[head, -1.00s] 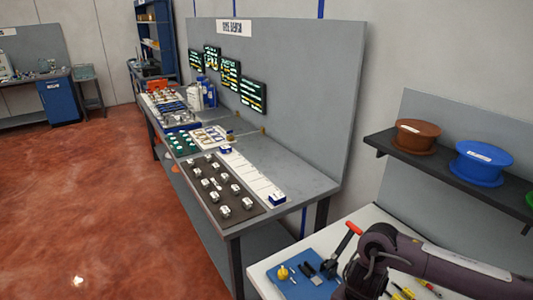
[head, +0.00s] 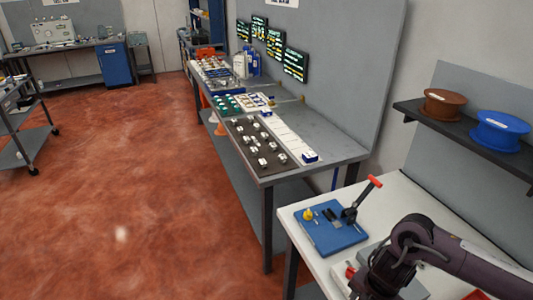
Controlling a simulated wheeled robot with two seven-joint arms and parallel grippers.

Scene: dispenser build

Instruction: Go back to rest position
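My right arm comes in from the lower right of the head view and bends down to the bottom edge. Its gripper end is cut off by the frame or hidden, so I cannot see its fingers. My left arm and gripper are not in view. Beneath and beside the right arm is a white-topped table (head: 299,212). On it lies a blue board (head: 340,241) with a yellow knob (head: 308,214) and a red-handled lever (head: 362,197). A grey box and a small red part show partly behind the arm.
A long grey workbench (head: 325,147) with trays of parts runs away at centre. A shelf (head: 470,139) with brown (head: 443,104) and blue (head: 498,130) spools hangs at right. A cart (head: 28,140) stands at far left. The red floor between is clear.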

